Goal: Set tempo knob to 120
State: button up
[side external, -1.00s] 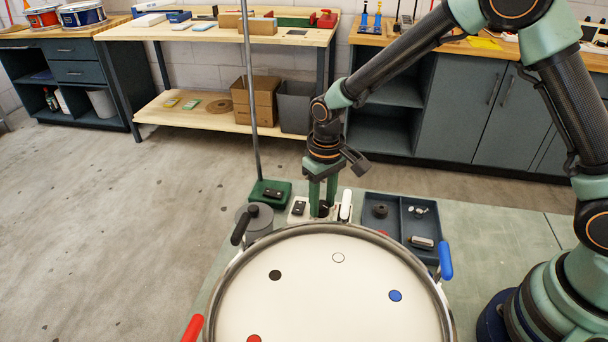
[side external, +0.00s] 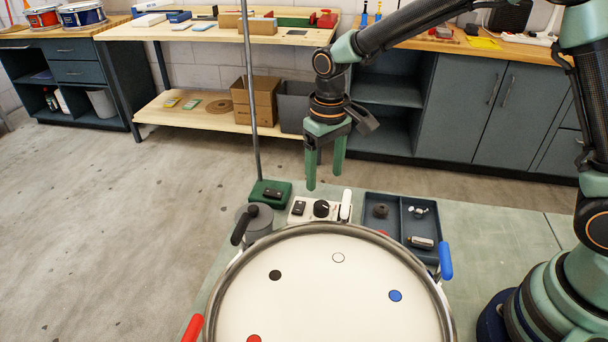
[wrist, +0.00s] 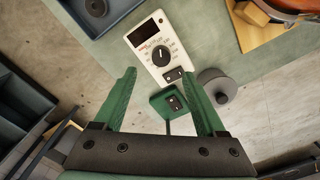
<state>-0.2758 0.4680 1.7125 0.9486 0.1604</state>
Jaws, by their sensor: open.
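The tempo knob (side external: 321,208) is a round black knob on a small white box (side external: 307,217) behind the drum. In the wrist view the knob (wrist: 161,55) has a white pointer line, with a ring of printed marks around it and a dark display (wrist: 142,33) beside it.
The drum (side external: 330,285) with its white head fills the front of the bench. A dark tray (side external: 390,222) with small parts lies right of the box. A green block (side external: 271,193) with a pole and a grey round pot (side external: 257,222) stand left of it.

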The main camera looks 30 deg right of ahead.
notch_tip(320, 180, up, 4)
jog(key=shift+r, duration=0.15)
dwell(0.3)
jog(key=s+d+r+t, duration=0.2)
jog(key=s+d+r, duration=0.2)
jog(key=s+d, duration=0.2)
jog(key=s+d+r+m+t, duration=0.1)
jog(key=s+d+r+t, duration=0.2)
jog(key=s+d+r, duration=0.2)
jog(key=s+d, duration=0.1)
jog(key=s, duration=0.2)
